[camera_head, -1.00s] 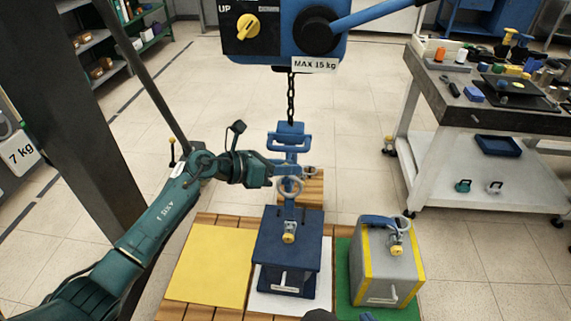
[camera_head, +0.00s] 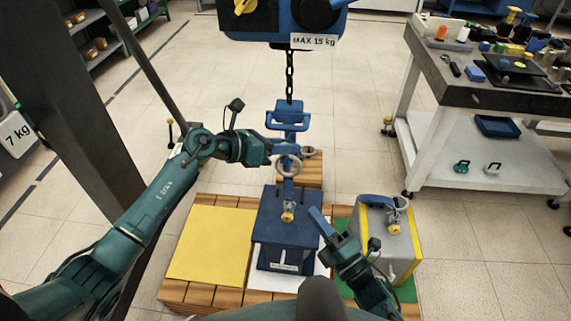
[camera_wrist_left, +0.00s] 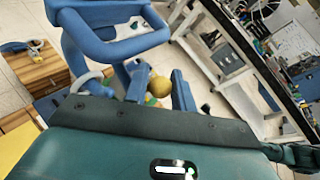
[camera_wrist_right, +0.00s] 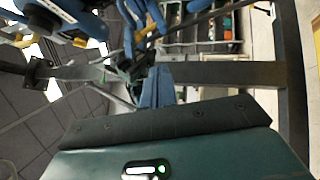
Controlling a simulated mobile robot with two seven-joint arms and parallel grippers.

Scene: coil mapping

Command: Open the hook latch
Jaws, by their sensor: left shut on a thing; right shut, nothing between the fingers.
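The blue hook (camera_head: 289,118) hangs on a chain below the hoist, above the dark blue weight (camera_head: 288,218). It fills the upper left of the left wrist view (camera_wrist_left: 105,42). My left gripper (camera_head: 288,149) is beside the lower part of the hook. In its wrist view its blue fingers (camera_wrist_left: 158,88) close around a yellow ball-shaped knob (camera_wrist_left: 159,87), seemingly the latch's. A pale ring (camera_head: 289,166) stands at the hook's lower end, above the weight. My right gripper (camera_head: 318,217) is shut and empty, right of the dark blue weight, fingers pointing up-left.
A grey weight with yellow edges (camera_head: 388,238) stands on a green mat at the right. A yellow mat (camera_head: 211,243) is free at the left. A workbench (camera_head: 480,95) with tools stands at the back right. A dark post (camera_head: 75,130) rises at the left.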

